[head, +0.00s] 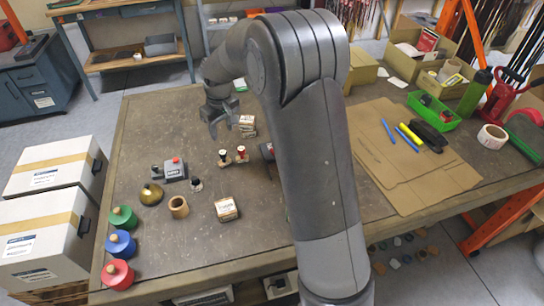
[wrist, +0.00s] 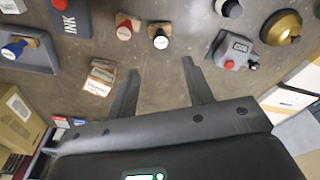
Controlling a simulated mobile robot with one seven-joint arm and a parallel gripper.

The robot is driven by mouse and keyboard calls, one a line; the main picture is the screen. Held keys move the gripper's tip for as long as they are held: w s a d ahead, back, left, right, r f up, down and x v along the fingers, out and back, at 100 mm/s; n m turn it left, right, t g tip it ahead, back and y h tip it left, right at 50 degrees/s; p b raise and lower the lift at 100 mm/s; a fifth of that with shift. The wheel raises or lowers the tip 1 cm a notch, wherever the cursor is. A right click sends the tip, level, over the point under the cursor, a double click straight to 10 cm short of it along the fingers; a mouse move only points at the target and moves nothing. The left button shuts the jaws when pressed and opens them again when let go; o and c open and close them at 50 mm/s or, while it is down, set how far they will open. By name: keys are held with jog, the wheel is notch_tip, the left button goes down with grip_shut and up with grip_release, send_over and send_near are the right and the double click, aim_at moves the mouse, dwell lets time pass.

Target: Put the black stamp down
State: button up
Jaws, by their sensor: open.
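My gripper (head: 222,133) is open over the back left of the table. In the wrist view its fingers (wrist: 160,68) are spread with nothing between them. A dark-knobbed stamp on a wooden block (wrist: 160,42) stands upright just beyond the fingertips, apart from them; it also shows in the head view (head: 223,157). A red-knobbed stamp (wrist: 124,32) stands beside it. Another black-knobbed stamp (wrist: 228,8) stands near the wrist view's top edge; it is left of the others in the head view (head: 196,184). I cannot tell which dark one the task names.
A grey device with a red button (head: 174,170) and a brass dome (head: 150,194) are to the left. Coloured round pieces line the table's left edge. My arm hides the table's middle.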

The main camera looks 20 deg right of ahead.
jog(key=s+d+r+m+t, duration=0.2)
jog(key=s+d+r, duration=0.2)
jog(key=s+r, duration=0.6)
jog(key=s+d+r+m+t, duration=0.15)
jog(key=s+d+r, duration=0.45)
jog(key=s, duration=0.8)
jog(key=s+d+m, duration=0.1)
jog(key=s+m, duration=0.1)
jog(key=s, duration=0.9)
jog(key=shift+f+t+h, duration=0.25)
jog(key=shift+t+h, duration=0.05)
jog(key=shift+t, duration=0.15)
